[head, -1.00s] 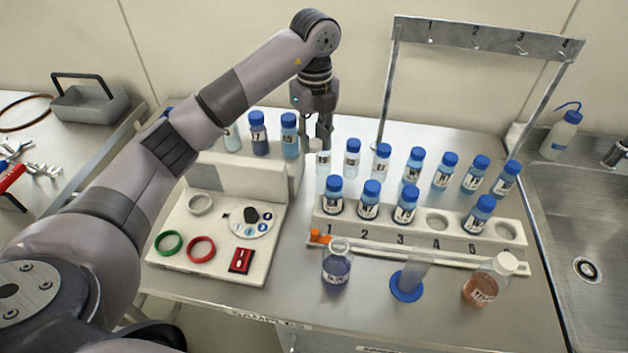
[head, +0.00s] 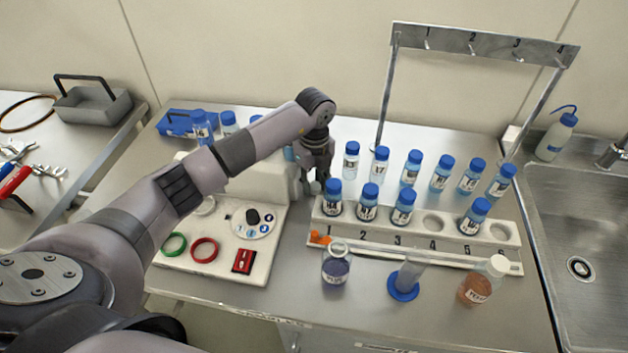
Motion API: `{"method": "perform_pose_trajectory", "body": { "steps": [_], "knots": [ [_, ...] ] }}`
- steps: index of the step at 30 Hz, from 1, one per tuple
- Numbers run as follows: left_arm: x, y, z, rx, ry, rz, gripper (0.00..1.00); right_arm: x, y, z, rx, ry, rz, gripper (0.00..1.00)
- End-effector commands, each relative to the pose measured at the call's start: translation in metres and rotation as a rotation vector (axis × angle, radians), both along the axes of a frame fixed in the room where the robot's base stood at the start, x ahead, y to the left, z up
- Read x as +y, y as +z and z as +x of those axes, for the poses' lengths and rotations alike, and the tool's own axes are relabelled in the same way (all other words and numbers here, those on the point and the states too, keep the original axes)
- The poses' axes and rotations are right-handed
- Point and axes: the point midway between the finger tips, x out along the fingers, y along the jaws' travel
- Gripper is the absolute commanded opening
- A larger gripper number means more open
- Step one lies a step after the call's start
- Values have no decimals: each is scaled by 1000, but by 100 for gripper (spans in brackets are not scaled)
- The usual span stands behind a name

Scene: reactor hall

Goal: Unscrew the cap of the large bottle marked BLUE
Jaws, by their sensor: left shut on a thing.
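The large bottle with blue-violet liquid (head: 336,268) stands upright at the bench front, before the rack. Its label is too small to read. Its neck shows open, with no cap on it. Another large bottle (head: 477,285), with orange liquid and a white cap, stands further right. My left gripper (head: 315,189) points down just left of the rack's near row, behind and left of the blue-violet bottle and apart from it. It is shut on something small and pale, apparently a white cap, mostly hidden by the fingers. My right gripper is not in view.
A white rack (head: 420,237) holds several blue-capped vials, with more vials behind it. A blue-based cylinder (head: 404,287) stands between the large bottles. A white station (head: 215,270) with red and green rings lies left. A hook frame (head: 490,42) and sink (head: 585,215) are right.

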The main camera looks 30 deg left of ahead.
Motion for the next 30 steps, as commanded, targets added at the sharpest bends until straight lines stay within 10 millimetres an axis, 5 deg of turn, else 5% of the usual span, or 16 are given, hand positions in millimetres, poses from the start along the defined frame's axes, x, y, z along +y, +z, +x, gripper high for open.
{"method": "perform_pose_trajectory", "body": {
  "steps": [6,7,10,22,30],
  "knots": [
    [0,-4,0,0,0,0,0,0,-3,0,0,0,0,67],
    [0,-3,0,0,0,0,29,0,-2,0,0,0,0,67],
    [0,-2,0,0,1,0,35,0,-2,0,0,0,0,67],
    [0,5,1,-3,1,-1,35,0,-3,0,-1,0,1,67],
    [0,56,2,-7,0,0,35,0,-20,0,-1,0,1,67]
  ]
}}
